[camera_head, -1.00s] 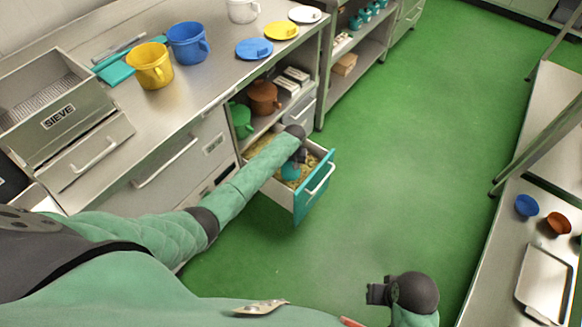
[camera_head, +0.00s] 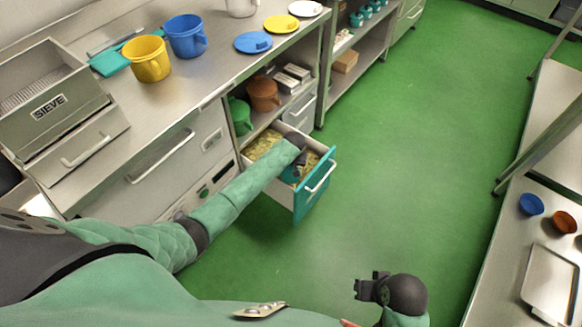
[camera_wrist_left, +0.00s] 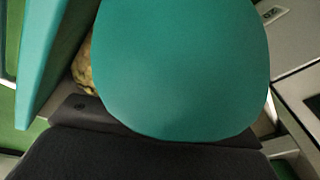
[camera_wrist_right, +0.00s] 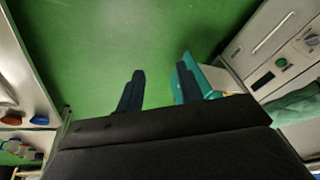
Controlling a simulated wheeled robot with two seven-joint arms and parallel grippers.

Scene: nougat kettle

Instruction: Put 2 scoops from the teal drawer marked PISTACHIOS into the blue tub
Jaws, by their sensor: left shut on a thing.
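The teal-fronted drawer (camera_head: 314,186) is pulled out below the counter and holds pale yellow-green contents (camera_head: 264,145). My left gripper (camera_head: 297,172) is down in the drawer. In the left wrist view a large teal scoop (camera_wrist_left: 185,65) fills the picture in front of the gripper, which is shut on it. Whether the scoop holds anything is hidden. The blue tub (camera_head: 186,37) stands upright on the counter beside a yellow tub (camera_head: 148,62). My right gripper (camera_head: 364,288) is empty over the floor; its two fingers stand apart in the right wrist view (camera_wrist_right: 158,85).
A sieve box (camera_head: 50,112) stands on the counter at the left. Blue (camera_head: 253,43) and yellow (camera_head: 281,25) lids lie near the counter's edge. Green (camera_head: 240,117) and brown (camera_head: 264,94) pots sit on the shelf above the drawer. The green floor (camera_head: 400,150) is clear.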

